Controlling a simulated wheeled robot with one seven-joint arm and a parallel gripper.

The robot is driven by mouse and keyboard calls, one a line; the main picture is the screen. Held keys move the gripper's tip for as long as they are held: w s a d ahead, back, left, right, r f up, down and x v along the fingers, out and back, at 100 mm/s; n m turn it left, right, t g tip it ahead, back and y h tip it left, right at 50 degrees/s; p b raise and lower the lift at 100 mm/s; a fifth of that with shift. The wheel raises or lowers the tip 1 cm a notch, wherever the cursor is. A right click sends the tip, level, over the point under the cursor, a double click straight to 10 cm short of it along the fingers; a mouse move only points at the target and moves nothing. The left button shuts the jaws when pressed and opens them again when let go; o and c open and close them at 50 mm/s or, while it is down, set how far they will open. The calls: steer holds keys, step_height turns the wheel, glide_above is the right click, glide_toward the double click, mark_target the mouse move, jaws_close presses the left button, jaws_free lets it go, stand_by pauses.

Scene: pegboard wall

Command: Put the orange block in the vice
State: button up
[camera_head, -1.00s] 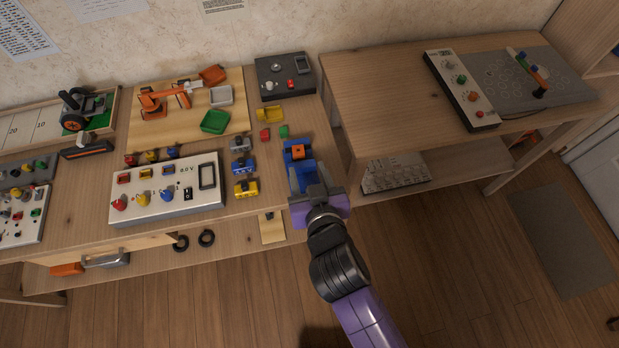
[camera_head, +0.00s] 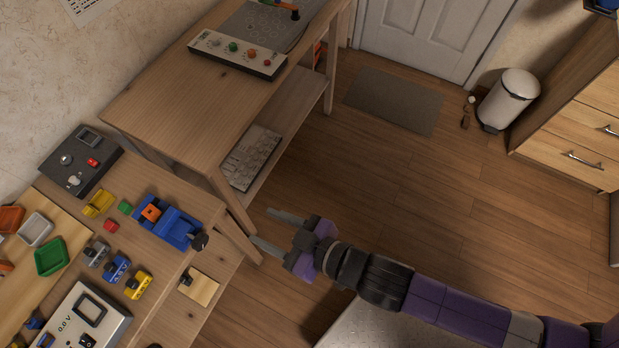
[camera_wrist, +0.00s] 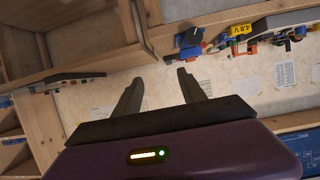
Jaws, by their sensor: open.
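The blue vice (camera_head: 180,230) stands at the right edge of the workbench. The orange block (camera_head: 151,212) sits in the vice, at its end away from the dark handle knob (camera_head: 199,241). I cannot tell how firmly the jaws hold it. My gripper (camera_head: 264,229) is open and empty, off the bench to the right of the vice and apart from it. In the wrist view, its two fingers (camera_wrist: 157,80) are spread with nothing between them, and part of the blue vice (camera_wrist: 190,51) shows beyond them.
Small red and green blocks (camera_head: 124,207), a yellow piece (camera_head: 98,203) and a black control box (camera_head: 108,170) lie near the vice. A second wooden table (camera_head: 170,100) stands behind, with a shelf below. Open floor (camera_head: 400,200) lies to the right.

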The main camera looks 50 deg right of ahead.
steer(key=s+d+r+m+h, duration=0.1)
steer(key=s+d+r, duration=0.3)
steer(key=s, duration=0.4)
steer(key=s+d+r+m+t+h, duration=0.1)
steer(key=s+d+r+h, duration=0.1)
steer(key=s+d+r, duration=0.3)
steer(key=s+r, duration=0.2)
steer(key=s, duration=0.1)
steer(key=shift+s+d+m, duration=0.15)
steer(key=shift+s+m, duration=0.25)
steer(key=shift+c, duration=0.5)
stand_by(1.1)
